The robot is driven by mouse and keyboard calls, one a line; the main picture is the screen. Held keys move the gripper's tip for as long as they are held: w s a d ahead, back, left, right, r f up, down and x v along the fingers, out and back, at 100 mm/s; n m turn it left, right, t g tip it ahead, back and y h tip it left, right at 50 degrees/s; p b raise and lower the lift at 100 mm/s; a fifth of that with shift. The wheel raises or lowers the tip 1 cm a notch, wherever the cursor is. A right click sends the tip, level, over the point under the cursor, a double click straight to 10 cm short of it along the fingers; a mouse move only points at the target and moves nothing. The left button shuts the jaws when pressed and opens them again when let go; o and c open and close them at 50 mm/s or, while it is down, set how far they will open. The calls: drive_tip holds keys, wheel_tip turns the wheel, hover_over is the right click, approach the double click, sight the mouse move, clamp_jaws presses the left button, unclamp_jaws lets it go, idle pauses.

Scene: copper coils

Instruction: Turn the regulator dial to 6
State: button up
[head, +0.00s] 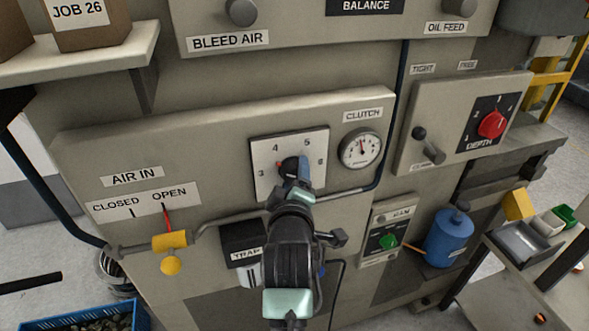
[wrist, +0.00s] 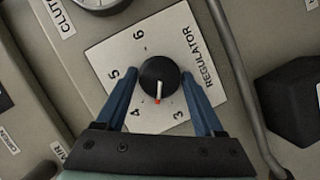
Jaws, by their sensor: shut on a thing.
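The regulator dial is a round black knob (wrist: 161,74) on a white square plate (wrist: 106,58) marked 3, 4, 5 and 6. Its white pointer with a red tip points between 3 and 4 in the wrist view. In the head view the plate (head: 262,153) is on the panel's middle, and the knob is mostly hidden behind my gripper (head: 296,167). My gripper's two blue fingers lie on either side of the knob in the wrist view (wrist: 160,76) and are shut on it.
A clutch gauge (head: 360,148) is right of the plate. A black trap box (head: 241,238) sits below the plate. A red depth knob (head: 491,124) and a lever (head: 428,146) are further right.

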drive_tip(key=m, duration=0.1)
drive_tip(key=m+g+y+p, duration=0.1)
drive_tip(key=shift+d+r+m, duration=0.1)
drive_tip(key=shift+r+m, duration=0.1)
drive_tip(key=shift+m, duration=0.2)
drive_tip(key=shift+w+d+m+g+y+p, duration=0.1)
drive_tip(key=shift+m+g+y+p, duration=0.45)
drive_tip(key=shift+m, duration=0.65)
drive_tip(key=shift+w+d+f+m+y+b, duration=0.1)
drive_tip(key=shift+m+y+b, duration=1.45)
drive_tip(key=shift+m, duration=1.15)
drive_tip(key=shift+s+d+f+m+y+b, duration=0.15)
drive_tip(key=shift+m+y+b, duration=1.4)
drive_tip(key=shift+m, duration=1.15)
drive_tip(key=shift+w+d+f+m+y+b, duration=0.15)
drive_tip(key=shift+m+y+b, duration=1)
drive_tip(key=shift+m+y, duration=1.15)
drive_tip(key=shift+a+r+m+h, duration=0.1)
drive_tip(key=shift+m+h, duration=0.45)
drive_tip(key=shift+m, duration=0.15)
drive_tip(key=o, duration=1.4)
drive_tip(key=shift+c, duration=0.2)
